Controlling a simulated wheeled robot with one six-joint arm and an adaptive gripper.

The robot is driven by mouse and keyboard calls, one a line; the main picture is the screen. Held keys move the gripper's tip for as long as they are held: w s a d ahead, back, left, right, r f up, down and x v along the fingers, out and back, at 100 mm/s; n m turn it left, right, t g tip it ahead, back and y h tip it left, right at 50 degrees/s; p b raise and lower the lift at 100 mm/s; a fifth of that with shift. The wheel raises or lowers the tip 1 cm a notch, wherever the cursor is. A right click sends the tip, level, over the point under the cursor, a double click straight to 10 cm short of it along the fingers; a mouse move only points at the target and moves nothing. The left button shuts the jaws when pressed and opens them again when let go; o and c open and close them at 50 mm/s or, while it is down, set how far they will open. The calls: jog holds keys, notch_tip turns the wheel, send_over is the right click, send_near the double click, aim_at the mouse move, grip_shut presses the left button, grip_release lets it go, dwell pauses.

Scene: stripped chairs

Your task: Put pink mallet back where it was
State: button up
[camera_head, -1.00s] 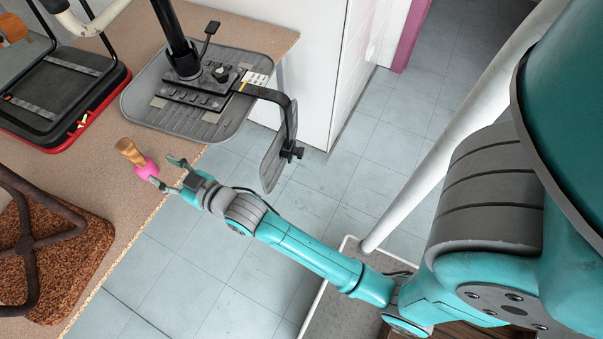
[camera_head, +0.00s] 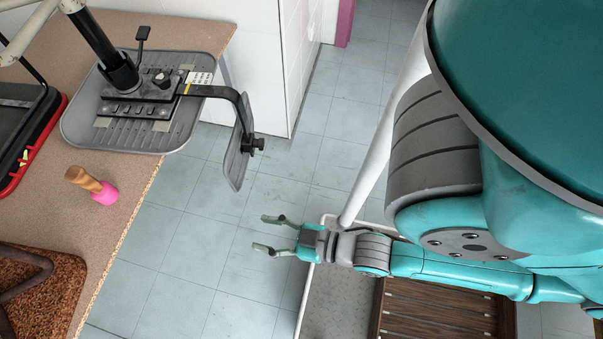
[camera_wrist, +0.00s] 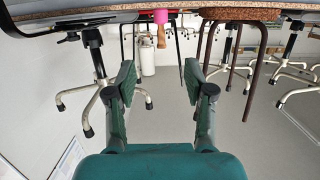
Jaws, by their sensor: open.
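The pink mallet (camera_head: 92,186) has a pink head and a tan wooden handle. In the head view it lies on the brown tabletop (camera_head: 125,197), close to the table's front edge, with its head towards that edge. It also shows in the wrist view as a small pink and tan shape (camera_wrist: 160,24) at the top middle, beyond the fingers. My gripper (camera_head: 264,233) is open and empty. It is off the table, above the floor, to the right of and apart from the mallet. In the wrist view the open fingers (camera_wrist: 163,92) have nothing between them.
A grey upturned chair seat (camera_head: 180,135) with a black mechanism and a jutting armrest (camera_head: 236,160) is behind the mallet. A black and red seat (camera_head: 40,150) is at the left, and a brown cork-like seat (camera_head: 45,290) at front left. Tiled floor (camera_head: 190,260) is clear between table and gripper.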

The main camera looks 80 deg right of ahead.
jog(key=r+v, duration=0.2)
jog(key=v, duration=0.7)
jog(key=shift+w+g, duration=0.2)
jog(key=shift+g, duration=0.2)
dwell(0.6)
